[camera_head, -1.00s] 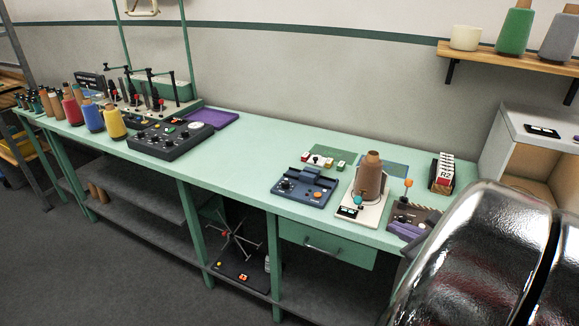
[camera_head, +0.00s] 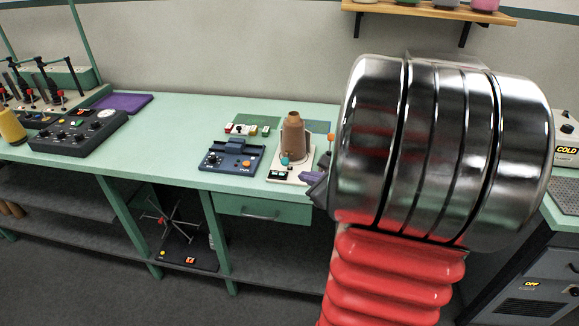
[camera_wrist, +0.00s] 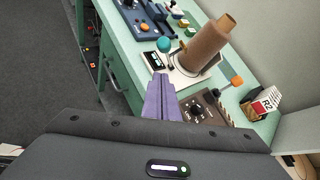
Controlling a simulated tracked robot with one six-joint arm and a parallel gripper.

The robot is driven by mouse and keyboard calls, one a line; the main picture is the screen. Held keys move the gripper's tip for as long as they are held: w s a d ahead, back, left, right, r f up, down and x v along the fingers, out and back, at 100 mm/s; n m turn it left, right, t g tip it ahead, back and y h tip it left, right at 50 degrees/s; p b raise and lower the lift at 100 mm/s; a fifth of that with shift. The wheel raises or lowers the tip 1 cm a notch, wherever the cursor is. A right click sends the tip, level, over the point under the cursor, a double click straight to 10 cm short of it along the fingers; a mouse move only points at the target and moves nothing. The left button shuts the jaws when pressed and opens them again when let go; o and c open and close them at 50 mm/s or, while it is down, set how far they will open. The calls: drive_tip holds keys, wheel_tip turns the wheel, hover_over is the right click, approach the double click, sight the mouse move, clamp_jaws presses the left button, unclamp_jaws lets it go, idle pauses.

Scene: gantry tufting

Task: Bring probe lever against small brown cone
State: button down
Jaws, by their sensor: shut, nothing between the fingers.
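The small brown cone (camera_head: 292,138) stands upright on a cream-white base (camera_head: 290,176) on the green bench; it also shows in the wrist view (camera_wrist: 207,45). A lever with a teal ball knob (camera_head: 285,161), which I take for the probe lever, stands at the front of the same base. In the wrist view the teal knob (camera_wrist: 163,45) is left of the cone, with a visible gap between them. My gripper (camera_wrist: 161,82) has purple fingers, shut and empty, pointing toward the base's front edge. In the head view my gripper (camera_head: 308,177) is right of the base.
A brown box (camera_wrist: 207,112) with an orange-knobbed lever (camera_wrist: 237,81) stands right of my fingers. A label box marked R2 (camera_wrist: 264,102) is beyond it. A blue device (camera_head: 230,157) stands left of the base. The bench front edge and drawer (camera_head: 262,208) lie below.

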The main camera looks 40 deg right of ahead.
sight(288, 160)
drive_tip(key=shift+w+a+r, duration=0.1)
drive_tip(key=shift+w+r, duration=0.05)
drive_tip(key=shift+w, duration=0.95)
drive_tip(key=shift+w+r, duration=0.15)
drive_tip(key=shift+w, duration=0.9)
drive_tip(key=shift+d+r, duration=0.1)
drive_tip(key=shift+d, duration=0.1)
